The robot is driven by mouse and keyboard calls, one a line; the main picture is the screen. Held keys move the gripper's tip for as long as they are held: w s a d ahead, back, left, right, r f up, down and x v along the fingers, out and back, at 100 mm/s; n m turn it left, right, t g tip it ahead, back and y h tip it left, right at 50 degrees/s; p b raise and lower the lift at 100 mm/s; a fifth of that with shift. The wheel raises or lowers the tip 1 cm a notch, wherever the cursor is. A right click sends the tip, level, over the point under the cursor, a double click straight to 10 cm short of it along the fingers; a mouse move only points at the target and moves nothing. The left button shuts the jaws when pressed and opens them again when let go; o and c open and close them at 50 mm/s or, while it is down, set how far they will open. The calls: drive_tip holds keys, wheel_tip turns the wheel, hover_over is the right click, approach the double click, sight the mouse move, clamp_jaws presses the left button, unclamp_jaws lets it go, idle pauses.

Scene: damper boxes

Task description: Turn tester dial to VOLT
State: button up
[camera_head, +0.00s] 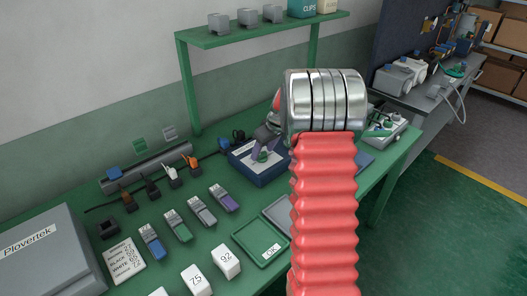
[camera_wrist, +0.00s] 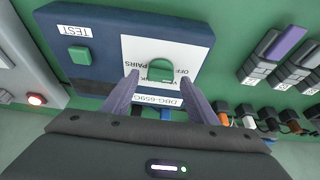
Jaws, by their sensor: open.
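The tester is a dark blue box (camera_wrist: 215,35) with a white upside-down panel, seen from above in the wrist view. Its green dial (camera_wrist: 161,70) sits on that panel near the words OFF and PAIRS; other lettering by the dial is partly hidden. A green square button (camera_wrist: 80,55) beside the word TEST is at the left. My gripper (camera_wrist: 160,76) is open, its two purple fingers apart on either side of the dial. I cannot tell whether they touch it. In the head view the tester (camera_head: 262,178) is partly hidden by my arm, with the green dial (camera_head: 262,156) visible.
Several coloured connectors (camera_head: 178,226) lie left of the tester, with plugs on a rail (camera_head: 150,172) behind. A green OK tray (camera_head: 259,242) is in front. A grey device with a red button (camera_wrist: 36,99) is close beside the tester.

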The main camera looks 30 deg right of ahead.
drive_tip(key=shift+w+f, duration=0.15)
drive_tip(key=shift+f, duration=0.15)
drive_tip(key=shift+c, duration=0.3)
drive_tip(key=c, duration=0.9)
drive_tip(key=shift+d, duration=0.15)
drive_tip(key=shift+c, duration=0.5)
